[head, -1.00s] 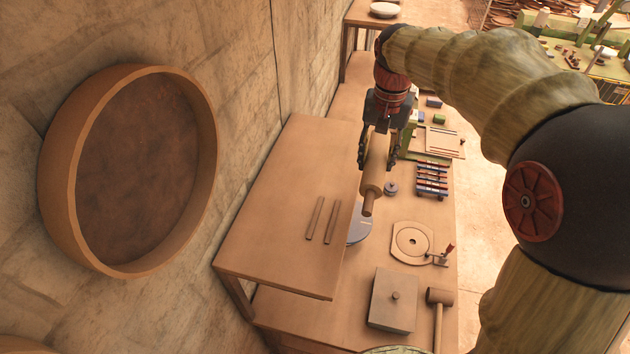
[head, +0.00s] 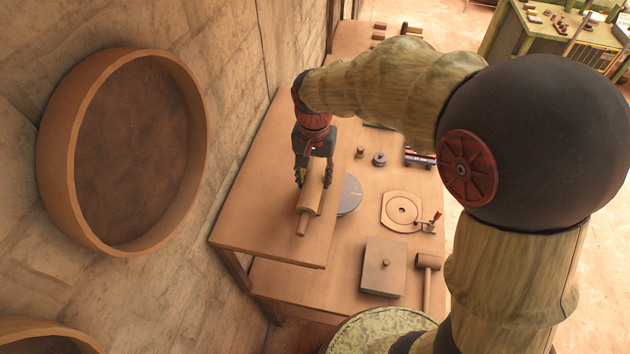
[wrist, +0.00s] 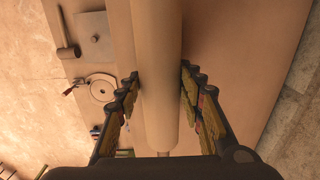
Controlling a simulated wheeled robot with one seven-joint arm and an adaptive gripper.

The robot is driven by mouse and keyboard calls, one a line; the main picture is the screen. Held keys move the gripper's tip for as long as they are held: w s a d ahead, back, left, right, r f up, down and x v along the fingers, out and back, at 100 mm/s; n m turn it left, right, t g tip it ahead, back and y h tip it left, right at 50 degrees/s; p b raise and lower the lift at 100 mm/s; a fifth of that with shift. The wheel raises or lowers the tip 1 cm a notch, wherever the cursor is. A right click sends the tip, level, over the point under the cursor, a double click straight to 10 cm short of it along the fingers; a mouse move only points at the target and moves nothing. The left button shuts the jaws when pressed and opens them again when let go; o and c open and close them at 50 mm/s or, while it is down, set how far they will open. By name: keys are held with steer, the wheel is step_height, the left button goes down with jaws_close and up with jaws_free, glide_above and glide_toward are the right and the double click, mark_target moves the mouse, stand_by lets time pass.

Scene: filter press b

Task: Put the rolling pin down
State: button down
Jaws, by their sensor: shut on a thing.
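The rolling pin (head: 309,201) is pale wood with a narrower handle. My gripper (head: 313,178) is shut around its barrel. In the head view, the pin is over the right part of the raised wooden shelf (head: 265,185). Whether it touches the shelf top is hard to tell. In the wrist view, the pin (wrist: 158,60) runs lengthwise between the two fingers, with the shelf surface (wrist: 225,70) behind it. Two thin wooden strips on the shelf are now hidden behind the pin and gripper, or too unclear to make out.
On the lower bench to the right are a grey round disc (head: 349,195), a plate with a hole (head: 402,210), a lidded square block (head: 384,267) and a mallet (head: 427,264). A large round wooden tub (head: 190,150) is at the wall. The shelf's left part is clear.

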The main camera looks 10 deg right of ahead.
steer(key=shift+f, duration=1.2)
steer(key=shift+f, duration=0.2)
steer(key=c, duration=1.2)
jaws_free()
steer(key=shift+d, duration=0.1)
steer(key=shift+o, duration=0.2)
